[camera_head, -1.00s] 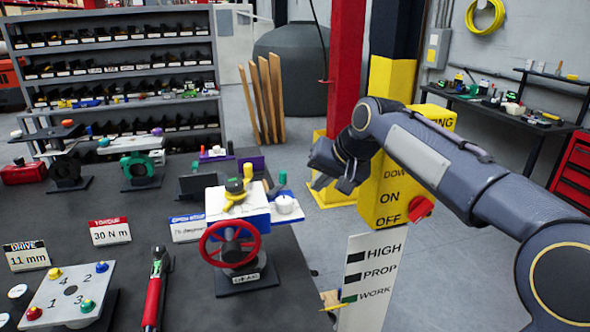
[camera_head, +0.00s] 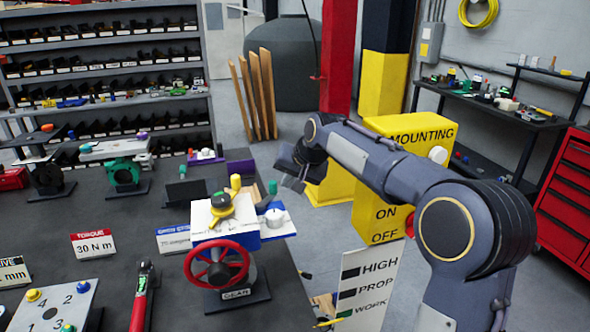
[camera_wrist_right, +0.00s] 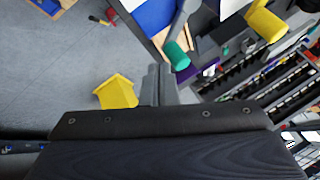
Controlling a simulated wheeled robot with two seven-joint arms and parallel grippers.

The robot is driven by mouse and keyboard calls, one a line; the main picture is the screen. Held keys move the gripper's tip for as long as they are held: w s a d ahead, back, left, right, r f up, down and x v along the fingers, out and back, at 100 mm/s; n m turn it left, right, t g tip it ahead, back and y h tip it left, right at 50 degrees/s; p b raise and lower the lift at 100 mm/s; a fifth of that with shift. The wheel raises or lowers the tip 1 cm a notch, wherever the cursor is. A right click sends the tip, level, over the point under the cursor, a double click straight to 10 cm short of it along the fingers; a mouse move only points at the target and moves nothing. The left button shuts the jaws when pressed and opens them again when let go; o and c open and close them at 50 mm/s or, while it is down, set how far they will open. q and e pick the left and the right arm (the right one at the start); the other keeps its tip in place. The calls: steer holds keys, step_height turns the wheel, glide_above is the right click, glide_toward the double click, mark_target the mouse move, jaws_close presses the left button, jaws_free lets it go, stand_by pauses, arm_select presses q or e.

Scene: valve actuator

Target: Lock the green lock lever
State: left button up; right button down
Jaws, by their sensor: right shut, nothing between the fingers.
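The green lock lever (camera_head: 271,190) stands upright at the right side of the valve actuator (camera_head: 222,216), just behind its white round knob. In the right wrist view the lever's green grip (camera_wrist_right: 176,55) is on a grey arm, close beyond my fingertips and a little to the right. My right gripper (camera_head: 293,184) is shut and empty, to the right of the lever and apart from it. Its closed fingers also show in the right wrist view (camera_wrist_right: 159,84). My left gripper is not in view.
The actuator has a red handwheel (camera_head: 217,264) in front and a yellow lever (camera_head: 222,210) on top. A yellow mounting post (camera_head: 380,222) and a white HIGH/PROP/WORK sign (camera_head: 368,285) stand to the right.

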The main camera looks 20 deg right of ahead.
steer(key=shift+x, duration=0.95)
steer(key=shift+w+a+r+p, duration=0.15)
steer(key=shift+w+a+p, duration=0.25)
steer(key=shift+w+p, duration=0.15)
steer(key=shift+s, duration=0.1)
